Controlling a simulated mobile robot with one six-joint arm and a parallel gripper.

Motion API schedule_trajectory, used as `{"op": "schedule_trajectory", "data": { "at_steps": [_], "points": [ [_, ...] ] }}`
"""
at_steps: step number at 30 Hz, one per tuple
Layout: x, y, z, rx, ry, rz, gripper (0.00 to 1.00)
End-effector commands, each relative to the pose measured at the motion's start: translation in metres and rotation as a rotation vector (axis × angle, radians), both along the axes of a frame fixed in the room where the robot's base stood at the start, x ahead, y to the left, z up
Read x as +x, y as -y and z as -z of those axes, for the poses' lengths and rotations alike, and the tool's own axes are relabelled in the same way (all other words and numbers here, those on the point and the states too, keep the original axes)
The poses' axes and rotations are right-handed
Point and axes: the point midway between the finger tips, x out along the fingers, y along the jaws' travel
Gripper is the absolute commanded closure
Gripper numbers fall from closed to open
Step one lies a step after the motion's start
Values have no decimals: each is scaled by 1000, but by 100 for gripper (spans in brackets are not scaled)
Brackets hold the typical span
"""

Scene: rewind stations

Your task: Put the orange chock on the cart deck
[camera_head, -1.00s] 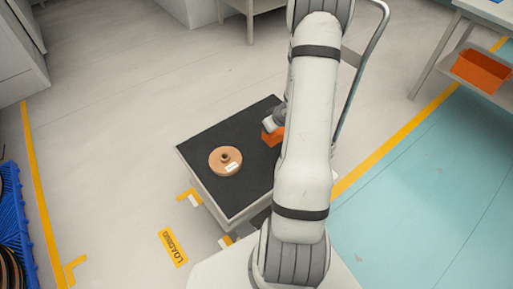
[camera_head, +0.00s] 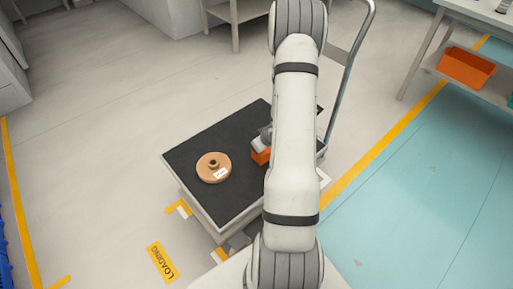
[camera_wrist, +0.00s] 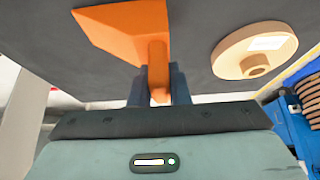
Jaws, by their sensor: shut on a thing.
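The orange chock (camera_wrist: 123,30) is between the fingers of my gripper (camera_wrist: 160,88) in the wrist view, gripped by its narrow part. In the head view the chock (camera_head: 261,156) shows beside my arm, over the dark cart deck (camera_head: 232,137). My arm hides part of it, and my fingertips are hidden there. My gripper is shut on the chock. Whether the chock touches the deck, I cannot tell.
A tan spool (camera_head: 213,168) with a white label lies on the deck, left of the chock; it also shows in the wrist view (camera_wrist: 254,50). The cart handle (camera_head: 349,70) rises behind my arm. An orange bin (camera_head: 466,68) sits on a bench shelf at right.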

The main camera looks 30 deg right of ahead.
Motion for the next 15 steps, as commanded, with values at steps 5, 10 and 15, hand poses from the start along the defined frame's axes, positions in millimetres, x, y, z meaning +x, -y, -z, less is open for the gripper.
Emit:
{"op": "schedule_trajectory", "data": {
  "at_steps": [5,10,15],
  "points": [
    [0,0,2,0,0,0,76],
    [0,0,2,0,0,1,62],
    [0,0,2,0,0,1,62]
  ]
}}
